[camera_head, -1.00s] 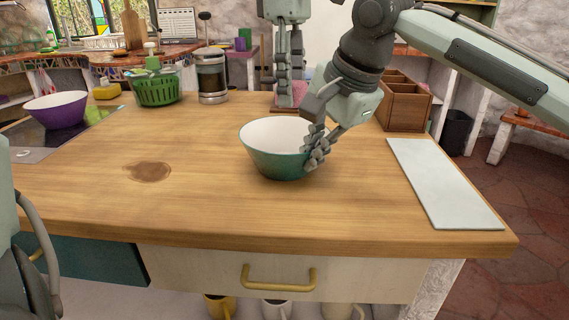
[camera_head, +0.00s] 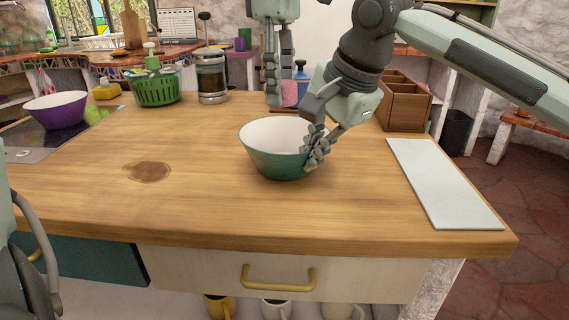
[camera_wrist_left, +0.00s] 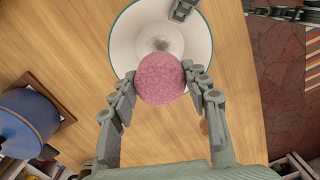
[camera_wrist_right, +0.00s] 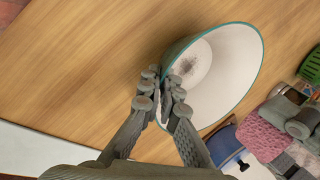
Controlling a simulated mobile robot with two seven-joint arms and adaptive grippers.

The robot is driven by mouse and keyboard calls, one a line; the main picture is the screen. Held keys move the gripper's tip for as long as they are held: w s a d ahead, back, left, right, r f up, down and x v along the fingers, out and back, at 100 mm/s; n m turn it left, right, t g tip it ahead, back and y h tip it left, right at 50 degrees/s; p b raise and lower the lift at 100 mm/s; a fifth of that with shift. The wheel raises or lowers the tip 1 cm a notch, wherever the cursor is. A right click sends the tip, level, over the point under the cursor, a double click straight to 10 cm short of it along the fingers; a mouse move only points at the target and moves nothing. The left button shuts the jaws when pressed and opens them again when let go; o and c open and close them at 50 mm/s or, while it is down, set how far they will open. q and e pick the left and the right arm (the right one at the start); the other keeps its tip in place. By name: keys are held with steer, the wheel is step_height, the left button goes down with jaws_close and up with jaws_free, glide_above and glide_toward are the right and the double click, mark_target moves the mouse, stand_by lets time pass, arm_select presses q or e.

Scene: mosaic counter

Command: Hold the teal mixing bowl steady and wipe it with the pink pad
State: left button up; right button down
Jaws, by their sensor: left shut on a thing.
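The teal mixing bowl (camera_head: 272,160) stands upright on the wooden counter, white inside. A dark smudge (camera_wrist_left: 160,44) marks its inner bottom; the smudge also shows in the right wrist view (camera_wrist_right: 187,67). My right gripper (camera_head: 317,147) is shut on the bowl's right rim, with fingers on both sides of the wall in the right wrist view (camera_wrist_right: 163,90). My left gripper (camera_head: 279,98) is behind the bowl, shut on the round pink pad (camera_wrist_left: 161,80). The pad also shows in the right wrist view (camera_wrist_right: 262,136), apart from the bowl.
A blue container (camera_head: 302,76) and a wooden organizer (camera_head: 403,103) stand behind my right arm. A green basket (camera_head: 157,88), a French press (camera_head: 211,78) and a purple bowl (camera_head: 57,110) are at the back left. A pale board (camera_head: 440,180) lies right. The front counter is clear except a brown stain (camera_head: 147,171).

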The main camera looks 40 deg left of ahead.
arm_select(q)
steer(key=shift+f, duration=0.1)
steer(key=shift+f, duration=4.95)
